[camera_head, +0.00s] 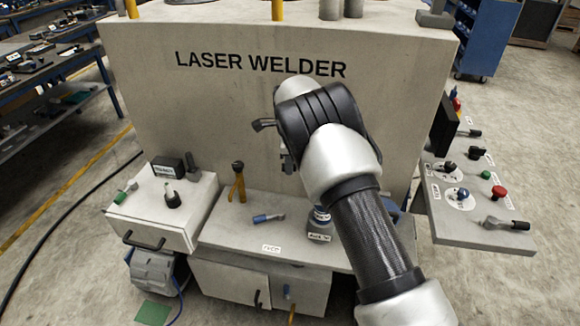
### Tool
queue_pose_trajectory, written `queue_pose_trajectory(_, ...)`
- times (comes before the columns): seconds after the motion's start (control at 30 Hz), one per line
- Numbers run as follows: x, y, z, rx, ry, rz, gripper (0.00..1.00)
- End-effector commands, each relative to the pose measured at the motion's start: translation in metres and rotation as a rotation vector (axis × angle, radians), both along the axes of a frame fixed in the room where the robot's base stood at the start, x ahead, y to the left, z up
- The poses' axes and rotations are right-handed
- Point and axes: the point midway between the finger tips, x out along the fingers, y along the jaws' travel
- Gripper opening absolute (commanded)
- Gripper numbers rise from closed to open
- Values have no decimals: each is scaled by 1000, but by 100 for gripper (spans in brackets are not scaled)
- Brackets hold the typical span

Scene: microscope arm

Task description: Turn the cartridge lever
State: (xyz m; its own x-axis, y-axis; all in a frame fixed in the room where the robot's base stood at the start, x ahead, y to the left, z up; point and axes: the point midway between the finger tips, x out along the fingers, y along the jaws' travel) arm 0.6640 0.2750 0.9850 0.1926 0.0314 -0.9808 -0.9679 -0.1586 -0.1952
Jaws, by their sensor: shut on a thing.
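My gripper (287,157) is mostly hidden behind my own wrist, in front of the grey laser welder (215,115). Only a small grey part shows below the wrist's left side. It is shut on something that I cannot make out. A short dark lever-like part (263,125) sticks out left of the wrist; I cannot tell whether it belongs to the welder. I see no readable cartridge label. A blue-tipped lever (268,218) lies on the lower shelf, and a yellow forked handle (237,182) with a black knob stands behind it.
A left-hand box (150,222) carries a green-tipped lever (126,192) and a black knob (173,198). A right-hand panel (480,233) holds several knobs, a red button (498,191) and a grey lever (507,224). A labelled canister (320,228) stands close beside my forearm.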

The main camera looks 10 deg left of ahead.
Motion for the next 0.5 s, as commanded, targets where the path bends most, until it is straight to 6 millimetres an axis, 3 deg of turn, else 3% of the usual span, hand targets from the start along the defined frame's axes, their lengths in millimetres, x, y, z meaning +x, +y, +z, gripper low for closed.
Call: queue_pose_trajectory(0.5,5,1,0,3,-2,-40,0)
